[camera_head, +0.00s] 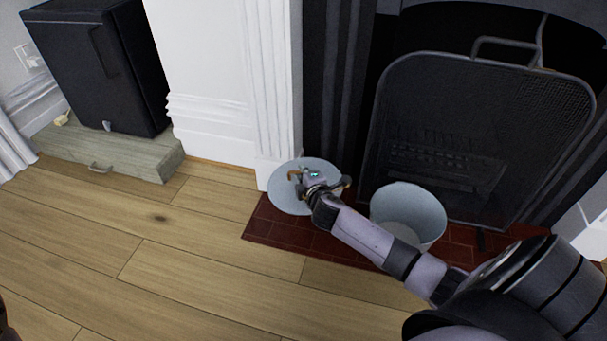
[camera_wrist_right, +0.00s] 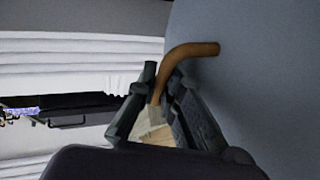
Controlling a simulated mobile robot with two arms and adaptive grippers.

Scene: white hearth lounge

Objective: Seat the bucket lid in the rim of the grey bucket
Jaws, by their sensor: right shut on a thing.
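The bucket lid (camera_head: 285,196) is a round pale grey disc with a brown bent handle. In the head view it is left of the grey bucket (camera_head: 425,212), over the left end of the red hearth. My right gripper (camera_head: 303,178) is at the lid's handle. In the right wrist view the gripper (camera_wrist_right: 155,105) is shut on the brown handle (camera_wrist_right: 190,50), with the lid's grey face (camera_wrist_right: 270,80) filling the right side. The bucket stands upright and open on the hearth, partly behind my right arm. My left gripper is not in view.
A black mesh fire screen (camera_head: 480,130) with a top handle stands behind the bucket. A white fireplace column (camera_head: 270,90) rises behind the lid. A black speaker-like box (camera_head: 100,60) stands on a low wooden plinth (camera_head: 150,158) at the left. The wooden floor (camera_head: 150,250) in front is clear.

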